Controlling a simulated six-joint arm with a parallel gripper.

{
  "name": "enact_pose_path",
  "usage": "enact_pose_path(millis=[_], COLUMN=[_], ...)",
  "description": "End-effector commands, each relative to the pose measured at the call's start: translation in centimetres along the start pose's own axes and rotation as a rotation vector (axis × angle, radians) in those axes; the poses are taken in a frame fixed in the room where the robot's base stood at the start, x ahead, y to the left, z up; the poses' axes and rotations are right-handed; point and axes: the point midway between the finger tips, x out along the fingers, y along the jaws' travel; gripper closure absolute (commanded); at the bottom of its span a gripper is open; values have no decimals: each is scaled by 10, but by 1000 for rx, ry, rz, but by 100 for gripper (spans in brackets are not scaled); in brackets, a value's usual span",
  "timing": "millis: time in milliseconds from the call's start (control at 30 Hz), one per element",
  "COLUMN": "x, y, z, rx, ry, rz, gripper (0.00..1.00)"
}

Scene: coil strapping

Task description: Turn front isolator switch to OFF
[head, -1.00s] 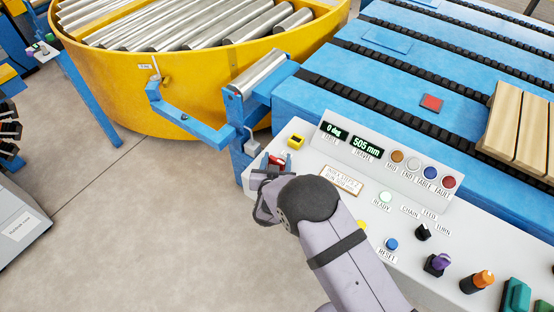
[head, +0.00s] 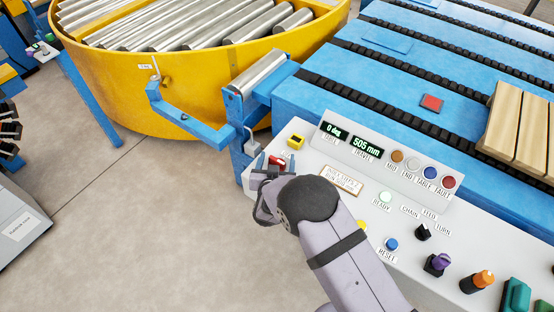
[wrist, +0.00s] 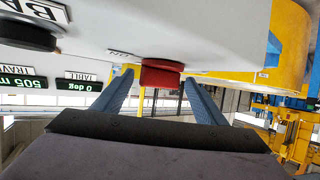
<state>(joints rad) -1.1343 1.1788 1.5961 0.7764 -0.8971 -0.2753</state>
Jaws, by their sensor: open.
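The isolator switch has a red handle (head: 278,161) and sits at the far left end of the light grey control panel (head: 320,205). My gripper (head: 273,164) is at this end of the panel, its two blue fingers spread. In the wrist view the red handle (wrist: 162,74) lies between the fingertips of my open gripper (wrist: 160,88), one finger on each side. I see gaps beside the handle, and cannot tell whether either finger touches it. A small label beside the switch appears upside down there. In the head view my wrist hides the switch's near side.
Displays (head: 350,140), lamps, a blue reset button (head: 391,244) and several knobs lie to the right. A blue bracket with a roller (head: 262,72) and the yellow turntable (head: 100,85) stand behind.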

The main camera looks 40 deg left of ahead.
Motion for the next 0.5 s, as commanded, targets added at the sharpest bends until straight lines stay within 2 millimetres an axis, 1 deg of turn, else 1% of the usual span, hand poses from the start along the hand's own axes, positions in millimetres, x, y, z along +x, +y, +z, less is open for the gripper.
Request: enact_pose_path(millis=[167, 267, 500], x=[-4, -10, -37], y=[-1, -1, -1], z=[0, 0, 1], rx=[0, -1, 0], ry=[0, 1, 1], rz=[-1, -1, -2], gripper=[34, 34, 34])
